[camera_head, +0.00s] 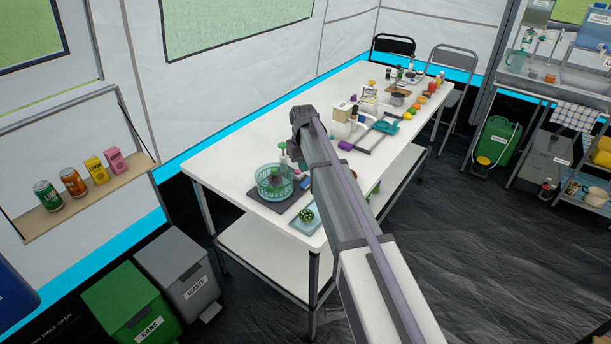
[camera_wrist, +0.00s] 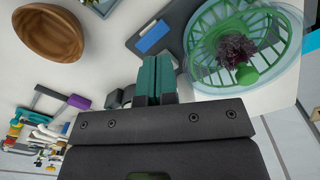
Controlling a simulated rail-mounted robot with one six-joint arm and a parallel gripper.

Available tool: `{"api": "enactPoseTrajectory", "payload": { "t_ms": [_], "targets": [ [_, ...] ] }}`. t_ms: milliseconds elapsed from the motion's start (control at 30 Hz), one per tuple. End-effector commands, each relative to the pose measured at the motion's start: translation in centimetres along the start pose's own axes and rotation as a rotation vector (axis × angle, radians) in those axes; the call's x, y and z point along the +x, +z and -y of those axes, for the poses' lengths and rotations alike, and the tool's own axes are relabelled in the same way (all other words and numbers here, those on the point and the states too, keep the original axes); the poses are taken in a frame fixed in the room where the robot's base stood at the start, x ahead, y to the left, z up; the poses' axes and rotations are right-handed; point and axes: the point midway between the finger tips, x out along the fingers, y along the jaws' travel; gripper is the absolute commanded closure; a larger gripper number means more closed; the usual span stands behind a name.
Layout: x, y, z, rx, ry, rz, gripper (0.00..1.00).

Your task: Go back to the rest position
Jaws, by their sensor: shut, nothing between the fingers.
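My arm reaches up over the near part of the long white table (camera_head: 232,168) in the head view. My gripper hangs down from the wrist there, and its fingertips are hard to make out. In the wrist view the two green-tipped fingers of my gripper (camera_wrist: 157,65) lie side by side, shut with nothing between them. They are above the table, apart from the things on it. A green colander (camera_head: 268,190) with a dark purple leafy item in it is beside my gripper; the colander also shows in the wrist view (camera_wrist: 198,42).
A wooden bowl (camera_wrist: 48,32) shows in the wrist view. A green spiky item (camera_head: 306,215) lies near the table's front edge. Bottles, jars and fruit stand farther along the table. A can shelf (camera_head: 110,187) is at left, above a green bin (camera_head: 125,295) and grey bin (camera_head: 178,265).

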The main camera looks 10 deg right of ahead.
Motion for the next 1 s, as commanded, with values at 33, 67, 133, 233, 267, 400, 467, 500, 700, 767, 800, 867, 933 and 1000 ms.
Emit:
{"api": "enactPoseTrajectory", "payload": {
  "t_ms": [33,67,133,233,267,400,467,500,700,767,800,867,933,1000],
  "targets": [
    [-1.0,0.0,0.0,0.000,0.000,0.000,1.00],
    [-1.2,0.0,0.0,0.000,0.000,0.000,1.00],
    [-1.3,0.0,0.0,0.000,0.000,0.000,1.00],
    [-1.1,0.0,0.0,0.000,0.000,0.000,1.00],
    [-1.1,0.0,0.0,0.000,0.000,0.000,1.00],
    [-1.1,0.0,0.0,0.017,0.000,0.000,1.00],
    [-1.1,2.0,0.4,0.053,0.000,0.000,1.00],
    [-1.1,4.2,0.8,0.072,0.000,0.001,1.00],
    [-2.3,20.8,4.3,0.174,0.001,0.001,1.00],
    [-2.7,25.2,5.2,0.194,0.001,0.001,1.00],
    [-2.9,27.7,5.7,0.202,0.001,0.001,1.00],
    [-3.2,30.5,6.3,0.207,0.001,0.000,1.00],
    [-3.4,32.3,6.7,0.206,0.001,0.000,1.00],
    [-3.6,32.7,6.8,0.206,0.001,0.000,1.00]
  ]
}}
